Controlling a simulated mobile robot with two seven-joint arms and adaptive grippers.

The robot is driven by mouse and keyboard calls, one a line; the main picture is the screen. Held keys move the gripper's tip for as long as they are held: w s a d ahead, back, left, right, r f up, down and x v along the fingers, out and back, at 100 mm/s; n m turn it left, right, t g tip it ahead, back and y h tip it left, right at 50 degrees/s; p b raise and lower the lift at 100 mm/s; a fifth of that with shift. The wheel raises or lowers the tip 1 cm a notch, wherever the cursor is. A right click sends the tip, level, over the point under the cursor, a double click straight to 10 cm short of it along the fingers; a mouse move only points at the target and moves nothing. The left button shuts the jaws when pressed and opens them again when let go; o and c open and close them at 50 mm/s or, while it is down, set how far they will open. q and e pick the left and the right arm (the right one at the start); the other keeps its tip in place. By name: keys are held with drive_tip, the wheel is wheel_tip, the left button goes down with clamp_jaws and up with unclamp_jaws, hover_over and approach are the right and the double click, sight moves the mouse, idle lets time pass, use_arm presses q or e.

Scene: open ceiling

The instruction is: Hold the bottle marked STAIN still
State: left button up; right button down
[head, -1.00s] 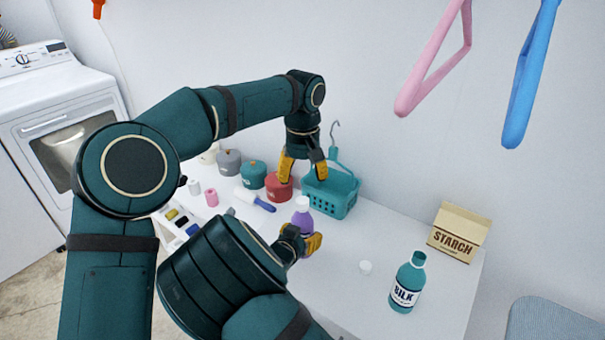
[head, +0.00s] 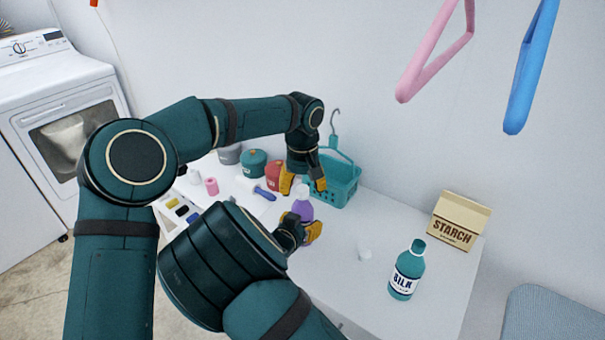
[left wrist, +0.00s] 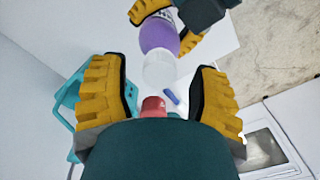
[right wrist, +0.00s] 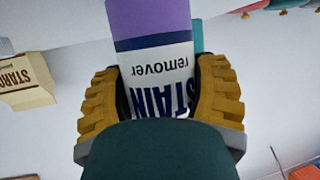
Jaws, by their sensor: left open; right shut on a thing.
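The bottle marked STAIN is purple with a white cap and a white label; it stands upright in the head view (head: 303,209). In the right wrist view its label (right wrist: 155,75) reads upside down, between the fingers. My right gripper (head: 304,232) is shut on its lower body, and its fingers (right wrist: 160,105) press both sides of the label. My left gripper (head: 303,187) is open just above the bottle, pointing down. In the left wrist view the white cap (left wrist: 160,68) lies between the open fingertips, apart from both fingers. The bottle's base is hidden in the head view.
A teal basket (head: 346,192) stands close behind the bottle. Red (head: 275,172) and teal (head: 252,163) canisters and a blue-handled brush (head: 264,193) lie left.

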use_arm(q)
drive_tip(key=shift+f, duration=0.5)
clamp_jaws()
drive_tip(key=m, duration=0.6)
drive_tip(key=shift+m, duration=0.3)
drive_tip(key=m, duration=0.5)
unclamp_jaws()
